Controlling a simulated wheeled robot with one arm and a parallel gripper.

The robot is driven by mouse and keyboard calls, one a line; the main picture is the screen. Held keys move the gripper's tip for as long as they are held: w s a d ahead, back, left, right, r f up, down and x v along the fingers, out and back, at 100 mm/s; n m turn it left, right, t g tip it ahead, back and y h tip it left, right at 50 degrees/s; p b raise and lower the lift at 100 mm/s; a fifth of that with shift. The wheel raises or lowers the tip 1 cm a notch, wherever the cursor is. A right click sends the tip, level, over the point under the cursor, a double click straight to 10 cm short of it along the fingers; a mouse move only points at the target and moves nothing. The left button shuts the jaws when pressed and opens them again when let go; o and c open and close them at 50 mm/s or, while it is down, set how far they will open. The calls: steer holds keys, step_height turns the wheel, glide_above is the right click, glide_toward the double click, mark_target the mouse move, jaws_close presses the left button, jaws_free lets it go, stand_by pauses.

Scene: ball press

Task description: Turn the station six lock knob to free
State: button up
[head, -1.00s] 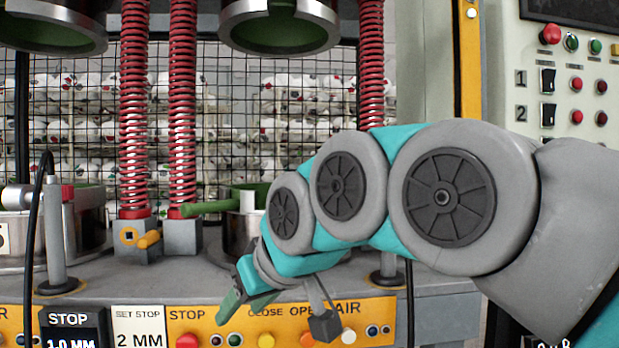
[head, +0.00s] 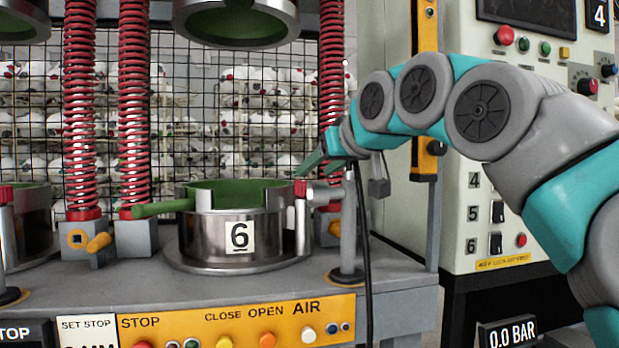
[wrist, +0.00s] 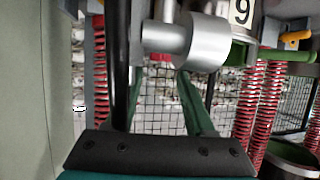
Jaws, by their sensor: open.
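The station six mould (head: 238,238), a round steel pot marked 6 with a green inside, stands on the press bench. At its right side is a silver cylindrical knob (head: 326,193) beside a red-topped post (head: 302,190); it looks like the lock knob, but its setting cannot be read. It also shows large in the wrist view (wrist: 203,42). My gripper (head: 308,166) is open and empty, just above and beside this knob in the head view. In the wrist view its two green fingers (wrist: 163,75) are apart, with the knob near the right fingertip. Contact cannot be told.
A black cable (head: 362,240) hangs close to the knob and gripper. A steel ring (head: 235,20) hangs above the mould. Red springs (head: 135,100) stand left and behind. The button panel (head: 240,320) runs along the front; a control cabinet (head: 460,215) stands right.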

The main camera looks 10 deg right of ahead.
mark_target(306, 181)
steer(key=x, duration=0.6)
steer(key=shift+p, duration=0.3)
jaws_close()
